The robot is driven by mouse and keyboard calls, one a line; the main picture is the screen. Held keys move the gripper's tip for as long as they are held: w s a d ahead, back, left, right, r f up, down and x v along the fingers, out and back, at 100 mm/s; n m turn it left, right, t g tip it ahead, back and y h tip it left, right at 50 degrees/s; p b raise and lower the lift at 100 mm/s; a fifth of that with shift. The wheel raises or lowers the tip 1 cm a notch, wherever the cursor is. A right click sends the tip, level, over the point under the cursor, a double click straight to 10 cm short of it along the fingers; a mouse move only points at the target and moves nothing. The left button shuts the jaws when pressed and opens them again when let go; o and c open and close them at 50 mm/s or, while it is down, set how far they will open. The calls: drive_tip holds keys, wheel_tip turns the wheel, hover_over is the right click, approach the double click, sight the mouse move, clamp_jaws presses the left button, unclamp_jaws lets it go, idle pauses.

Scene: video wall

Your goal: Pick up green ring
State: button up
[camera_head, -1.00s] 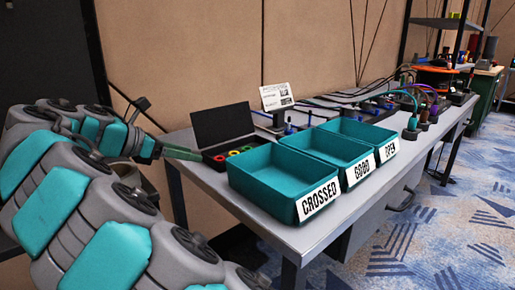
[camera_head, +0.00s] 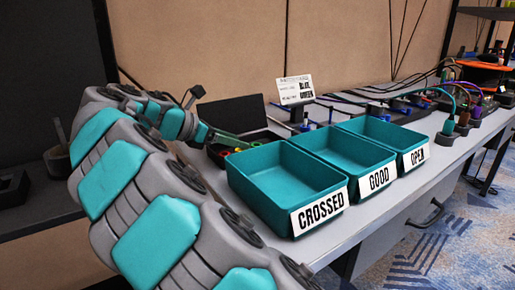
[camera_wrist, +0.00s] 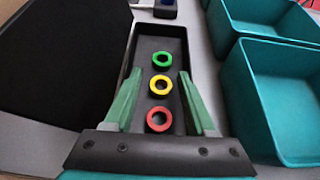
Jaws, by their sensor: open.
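The green ring (camera_wrist: 162,59) lies in an open black case (camera_wrist: 178,32), at the far end of a row, in the wrist view. A yellow ring (camera_wrist: 160,85) and a red ring (camera_wrist: 158,119) lie nearer. My gripper (camera_wrist: 160,80) is open, with its green fingers on either side of the row and nothing held between them. The green ring appears just beyond the fingertips.
Teal bins labelled CROSSED (camera_head: 283,178), GOOD (camera_head: 340,153) and OPEN (camera_head: 385,133) stand right of the case on the grey table. The case's raised black lid (camera_wrist: 62,62) is close on the left. A sign (camera_head: 295,88) stands behind.

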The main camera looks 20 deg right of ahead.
drive_tip(key=x, duration=0.4)
drive_tip(key=shift+s+d, duration=0.15)
drive_tip(key=shift+d, duration=0.3)
clamp_jaws()
